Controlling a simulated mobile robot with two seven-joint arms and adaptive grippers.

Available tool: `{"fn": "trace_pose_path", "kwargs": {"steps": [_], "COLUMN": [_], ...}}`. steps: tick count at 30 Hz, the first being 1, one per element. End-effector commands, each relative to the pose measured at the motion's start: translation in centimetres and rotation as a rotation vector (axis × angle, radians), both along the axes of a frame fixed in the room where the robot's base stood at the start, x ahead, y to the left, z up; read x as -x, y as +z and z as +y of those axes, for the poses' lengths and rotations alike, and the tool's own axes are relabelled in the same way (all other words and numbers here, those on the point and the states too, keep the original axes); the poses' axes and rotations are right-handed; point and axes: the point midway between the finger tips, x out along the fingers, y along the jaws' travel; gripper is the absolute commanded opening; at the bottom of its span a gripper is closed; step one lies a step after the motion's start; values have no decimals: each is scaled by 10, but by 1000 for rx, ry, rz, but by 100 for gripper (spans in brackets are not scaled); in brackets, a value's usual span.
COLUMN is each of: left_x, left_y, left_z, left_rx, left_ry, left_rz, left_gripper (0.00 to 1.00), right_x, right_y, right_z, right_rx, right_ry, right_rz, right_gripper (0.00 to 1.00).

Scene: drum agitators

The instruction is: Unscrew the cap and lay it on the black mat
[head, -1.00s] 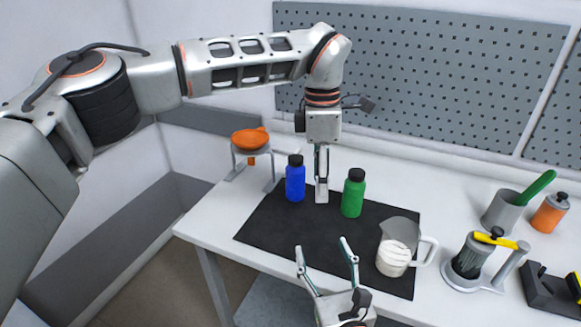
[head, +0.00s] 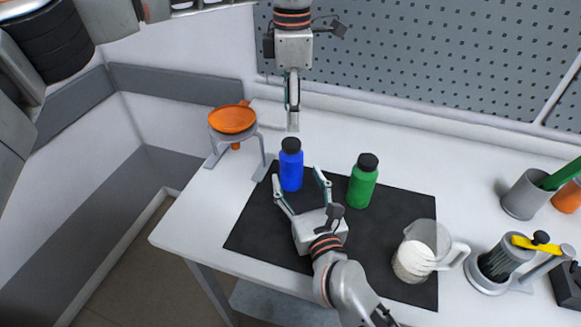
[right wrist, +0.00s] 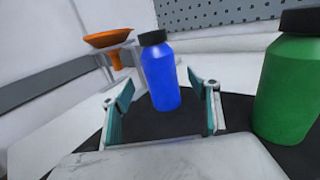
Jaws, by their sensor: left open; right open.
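A blue bottle (head: 291,172) with a black cap (head: 291,145) stands upright at the back left of the black mat (head: 262,229). A green bottle (head: 362,187) with a black cap (head: 368,160) stands to its right. Both caps are on. My right gripper (head: 298,187) is open and empty, low over the mat in front of the blue bottle. In the right wrist view the blue bottle (right wrist: 160,78) shows beyond and between the open fingers, apart from them. My left gripper (head: 292,118) is empty, above and behind the blue bottle; its fingers are seen edge-on.
An orange funnel (head: 232,120) sits in a grey stand at the left. A jug (head: 420,252) with white contents stands on the mat's right side. A grey cup (head: 524,195) and a holder with a yellow-handled tool (head: 535,244) are farther right. The pegboard wall closes off the back.

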Motion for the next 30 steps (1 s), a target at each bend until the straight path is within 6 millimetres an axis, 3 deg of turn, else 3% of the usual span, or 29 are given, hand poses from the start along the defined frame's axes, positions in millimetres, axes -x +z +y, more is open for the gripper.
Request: {"fn": "trace_pose_path", "kwargs": {"steps": [9, 20, 21, 27, 30], "left_x": [0, 0, 0, 0, 0], "left_y": [0, 0, 0, 0, 0], "left_z": [0, 0, 0, 0, 0], "left_rx": [0, 0, 0, 0, 0], "left_ry": [0, 0, 0, 0, -2], "left_rz": [0, 0, 0, 0, 0], "left_gripper": [47, 47, 47, 47, 47], "right_x": [-38, -43, -43, -43, -43], "right_y": [0, 0, 0, 0, 0], "right_z": [11, 12, 12, 12, 12], "right_rx": [0, 0, 0, 1, 1], "right_ry": [-1, 0, 0, 0, 0], "right_rz": [0, 0, 0, 0, 1], "right_gripper": [61, 61, 58, 6, 0]}}
